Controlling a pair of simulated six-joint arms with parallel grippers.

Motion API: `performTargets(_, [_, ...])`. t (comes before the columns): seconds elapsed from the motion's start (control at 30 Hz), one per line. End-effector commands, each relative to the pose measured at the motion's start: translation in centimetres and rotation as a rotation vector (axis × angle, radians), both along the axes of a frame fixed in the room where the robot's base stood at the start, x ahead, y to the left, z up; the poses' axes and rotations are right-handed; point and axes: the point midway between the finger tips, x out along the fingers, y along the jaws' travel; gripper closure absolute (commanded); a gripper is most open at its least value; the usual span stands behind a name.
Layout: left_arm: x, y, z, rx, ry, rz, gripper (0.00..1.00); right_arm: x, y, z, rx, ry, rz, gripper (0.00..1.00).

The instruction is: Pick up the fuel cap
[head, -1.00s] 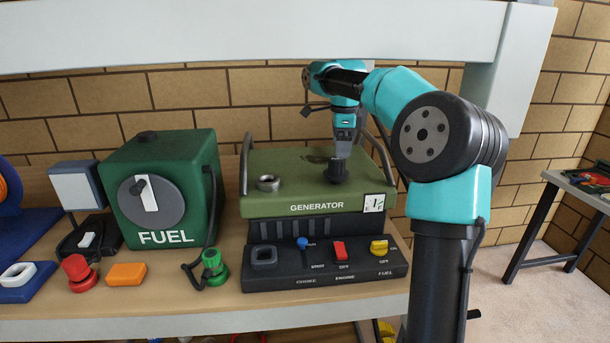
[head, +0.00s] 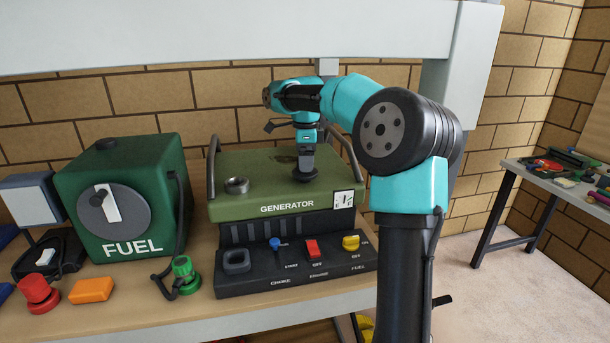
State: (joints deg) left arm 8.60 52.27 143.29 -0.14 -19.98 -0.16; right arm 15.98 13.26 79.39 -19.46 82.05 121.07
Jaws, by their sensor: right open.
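The black fuel cap (head: 304,174) sits on the green top of the generator (head: 235,211), towards its right side. It is partly hidden by my right gripper (head: 305,157), which points straight down over it. The jaws are open, with the fingertips at the cap's upper part; I cannot tell whether they touch it. An open metal filler neck (head: 237,185) stands on the generator top to the left of the cap. My left gripper is out of view.
Carrying handles (head: 212,165) rise at the generator's sides. A green FUEL can (head: 135,222) stands to the left. A red knob (head: 38,292), an orange block (head: 92,290) and a green connector (head: 185,274) lie in front. A shelf beam (head: 230,35) crosses above.

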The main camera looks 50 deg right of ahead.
Motion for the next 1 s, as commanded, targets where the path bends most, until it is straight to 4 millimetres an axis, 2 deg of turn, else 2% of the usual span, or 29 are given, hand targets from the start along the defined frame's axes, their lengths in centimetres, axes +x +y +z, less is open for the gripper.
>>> performTargets(0.53, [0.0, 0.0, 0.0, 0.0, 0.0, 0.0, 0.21, -0.01, 0.0, -0.34, 0.0, 0.0, 0.0, 0.21])
performTargets(1.0, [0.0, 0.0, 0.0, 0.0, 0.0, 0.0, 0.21, -0.01, 0.0, -0.34, 0.0, 0.0, 0.0, 0.65])
